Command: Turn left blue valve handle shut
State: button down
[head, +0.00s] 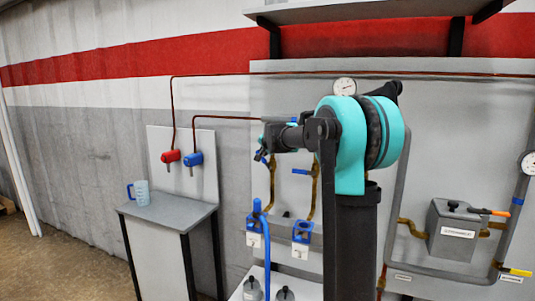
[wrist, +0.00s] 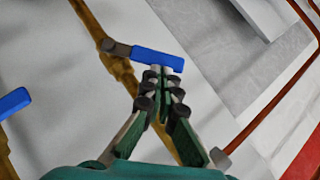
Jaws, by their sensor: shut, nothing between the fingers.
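The left blue valve handle (wrist: 157,58) sits on a brass pipe (wrist: 123,70) in the wrist view, slanting away from the pipe's line. My gripper (wrist: 163,75) is shut and empty. Its fingertips are at the handle's edge near its free end; I cannot tell whether they touch. In the head view my gripper (head: 264,150) is in front of the left pipe, small and partly merged with the handle there. The right blue handle (head: 301,171) lies roughly level across its own pipe; it also shows at the left edge of the wrist view (wrist: 14,102).
Below the valves are blue fittings (head: 302,232) and a blue hooked tube (head: 259,212). To the left, red (head: 170,157) and blue (head: 192,159) fittings hang above a side table (head: 168,212) with a blue cup (head: 139,192). A grey box (head: 455,230) is at right.

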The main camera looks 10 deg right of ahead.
jog(key=a+n+g+h, duration=0.1)
jog(key=w+a+f+n+g+h, duration=0.1)
jog(key=a+f+g+h, duration=0.1)
jog(key=shift+w+a+n+h, duration=0.1)
jog(key=shift+w+n+h, duration=0.3)
jog(key=shift+r, duration=0.1)
jog(key=shift+r, duration=0.6)
notch_tip(320, 180, up, 5)
send_over(256, 152)
jog(key=s, duration=0.3)
jog(key=v, duration=0.8)
jog(key=shift+s+d+r, duration=0.2)
jog(key=shift+s+d, duration=0.05)
